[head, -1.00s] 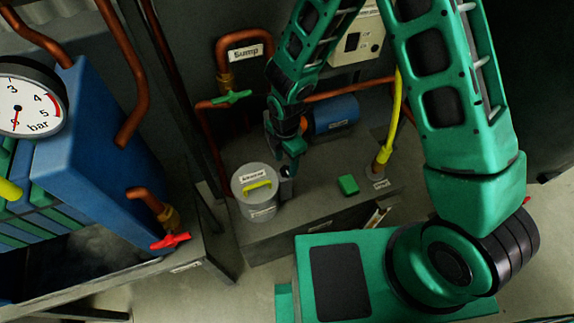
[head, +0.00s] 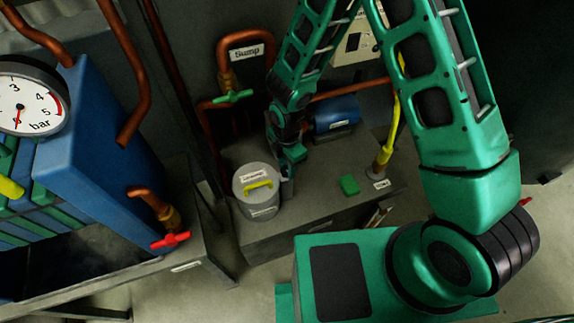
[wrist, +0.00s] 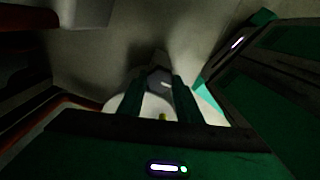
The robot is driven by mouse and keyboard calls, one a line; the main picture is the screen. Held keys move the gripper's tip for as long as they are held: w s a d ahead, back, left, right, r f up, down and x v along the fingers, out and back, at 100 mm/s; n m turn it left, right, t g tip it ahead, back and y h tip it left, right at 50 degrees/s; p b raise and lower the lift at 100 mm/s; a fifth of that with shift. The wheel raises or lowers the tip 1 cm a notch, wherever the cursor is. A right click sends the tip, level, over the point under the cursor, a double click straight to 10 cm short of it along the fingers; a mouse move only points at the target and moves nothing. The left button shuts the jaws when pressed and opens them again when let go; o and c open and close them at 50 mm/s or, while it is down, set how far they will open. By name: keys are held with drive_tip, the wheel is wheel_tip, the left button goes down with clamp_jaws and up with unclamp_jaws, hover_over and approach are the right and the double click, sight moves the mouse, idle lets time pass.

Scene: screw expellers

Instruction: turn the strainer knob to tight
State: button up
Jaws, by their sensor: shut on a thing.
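The strainer (head: 262,209) is a grey upright canister with a pale lid, small labels and a yellow handle (head: 259,184) on top. My gripper (head: 287,177) is at its right side, pointing down. In the wrist view, the two fingers (wrist: 160,92) are shut on a small dark grey knob (wrist: 160,79) beside the pale lid. The knob is mostly hidden by the fingers in the head view, so I cannot read its setting. The lid (wrist: 150,107) shows behind and between the fingers in the wrist view.
The canister stands on a grey bench (head: 310,205). A green block (head: 349,185), a blue motor (head: 336,113) and a yellow hose (head: 385,150) are to the right. Copper pipes with a green valve handle (head: 234,97) are behind. A blue filter press (head: 95,150) stands left.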

sight(286, 169)
drive_tip(key=shift+w+m, duration=0.15)
drive_tip(key=shift+m, duration=0.15)
drive_tip(key=m, duration=0.5)
drive_tip(key=shift+w+a, duration=0.1)
drive_tip(key=shift+w+r+m, duration=0.1)
drive_tip(key=shift+m, duration=2.3)
drive_tip(key=o, duration=1)
drive_tip(key=shift+o, duration=0.2)
drive_tip(key=shift+s, duration=0.25)
wheel_tip(286, 169, up, 11)
drive_tip(key=shift+f, duration=0.2)
